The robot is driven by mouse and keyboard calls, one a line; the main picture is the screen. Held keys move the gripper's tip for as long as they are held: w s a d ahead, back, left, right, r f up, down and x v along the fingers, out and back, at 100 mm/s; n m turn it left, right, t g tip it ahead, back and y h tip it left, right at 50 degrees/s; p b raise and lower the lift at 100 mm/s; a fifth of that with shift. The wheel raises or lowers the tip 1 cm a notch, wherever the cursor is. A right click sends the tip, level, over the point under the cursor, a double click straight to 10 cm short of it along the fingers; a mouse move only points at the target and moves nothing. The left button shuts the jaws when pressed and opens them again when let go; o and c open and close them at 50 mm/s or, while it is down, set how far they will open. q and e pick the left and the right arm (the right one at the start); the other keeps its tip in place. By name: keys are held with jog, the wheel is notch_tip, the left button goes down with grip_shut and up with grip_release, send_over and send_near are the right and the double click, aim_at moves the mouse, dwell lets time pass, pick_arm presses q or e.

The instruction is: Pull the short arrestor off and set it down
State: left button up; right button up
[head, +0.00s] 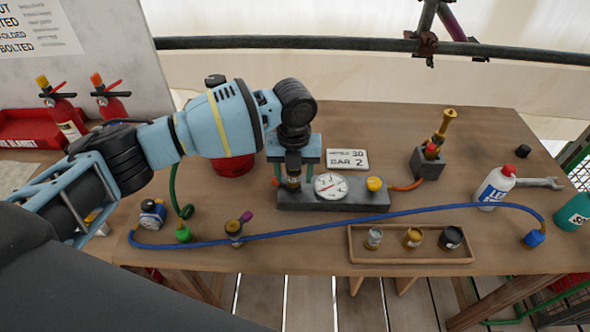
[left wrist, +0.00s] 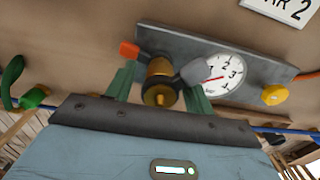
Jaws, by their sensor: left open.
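A short brass and dark cylindrical fitting, which looks like the short arrestor (left wrist: 158,84), is on the grey gauge block (left wrist: 170,45). In the head view the fitting (head: 293,181) stands at the block's left end, directly below my left gripper (head: 293,162). In the left wrist view, the two green fingers of my left gripper (left wrist: 158,92) are apart, one on each side of the fitting. I cannot tell whether they touch it. My right gripper is not in view.
A round gauge (head: 330,186) and yellow knob (head: 374,184) are beside the fitting. A wooden tray (head: 410,255) with small cylinders lies in front, behind it a blue hose (head: 330,228). A brass fitting on a grey stand (head: 428,165) is to the right.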

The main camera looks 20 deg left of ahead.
pick_arm(q)
jog(key=shift+c, duration=0.2)
grip_shut()
jog(key=shift+r, duration=0.15)
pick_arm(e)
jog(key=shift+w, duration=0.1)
pick_arm(q)
jog(key=shift+r+p, duration=0.55)
jog(key=shift+r, duration=0.75)
jog(key=shift+r+p, duration=0.55)
jog(key=shift+r, duration=1.05)
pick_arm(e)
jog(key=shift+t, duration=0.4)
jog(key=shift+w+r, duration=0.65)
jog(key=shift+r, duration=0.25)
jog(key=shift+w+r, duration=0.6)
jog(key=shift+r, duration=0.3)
